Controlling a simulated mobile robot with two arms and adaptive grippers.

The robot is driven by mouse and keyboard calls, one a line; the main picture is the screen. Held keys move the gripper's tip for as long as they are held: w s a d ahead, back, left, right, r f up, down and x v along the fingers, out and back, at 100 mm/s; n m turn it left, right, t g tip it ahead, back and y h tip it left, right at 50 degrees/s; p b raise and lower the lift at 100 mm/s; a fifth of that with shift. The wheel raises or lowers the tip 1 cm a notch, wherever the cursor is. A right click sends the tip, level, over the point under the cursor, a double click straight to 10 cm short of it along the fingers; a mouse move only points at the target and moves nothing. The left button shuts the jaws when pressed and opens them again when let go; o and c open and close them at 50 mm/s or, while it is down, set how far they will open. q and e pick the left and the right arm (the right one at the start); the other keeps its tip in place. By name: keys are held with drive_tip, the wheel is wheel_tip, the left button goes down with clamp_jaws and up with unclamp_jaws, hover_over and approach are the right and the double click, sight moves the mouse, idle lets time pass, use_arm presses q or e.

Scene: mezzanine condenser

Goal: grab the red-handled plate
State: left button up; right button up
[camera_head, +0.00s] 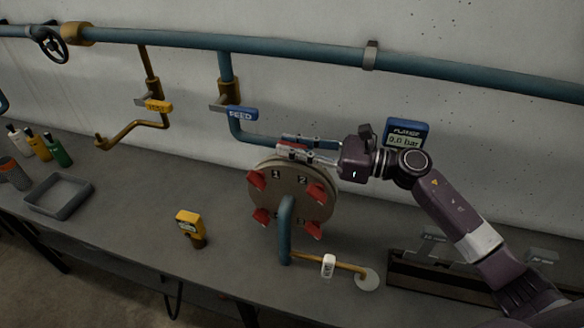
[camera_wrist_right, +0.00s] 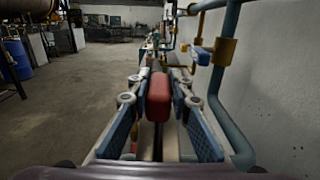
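A round tan plate (camera_head: 290,190) stands upright near the middle of the bench in the head view, with several red clamps around its numbered face. A red handle (camera_head: 291,149) shows at its top edge. My right gripper (camera_head: 308,145) reaches in from the right at this top edge. In the right wrist view the red handle (camera_wrist_right: 158,97) stands between the two blue finger pads of my right gripper (camera_wrist_right: 160,110). A gap seems to show on each side, so the fingers look open around it. My left gripper is not in view.
A blue pipe (camera_head: 286,225) rises in front of the plate. A blue display reading 0.0 bar (camera_head: 406,133) stands behind my right arm.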

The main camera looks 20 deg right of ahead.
drive_tip(key=shift+c, duration=1.1)
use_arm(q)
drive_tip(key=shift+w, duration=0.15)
use_arm(e)
clamp_jaws()
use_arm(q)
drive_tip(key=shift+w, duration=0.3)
use_arm(e)
drive_tip(key=shift+r, duration=0.1)
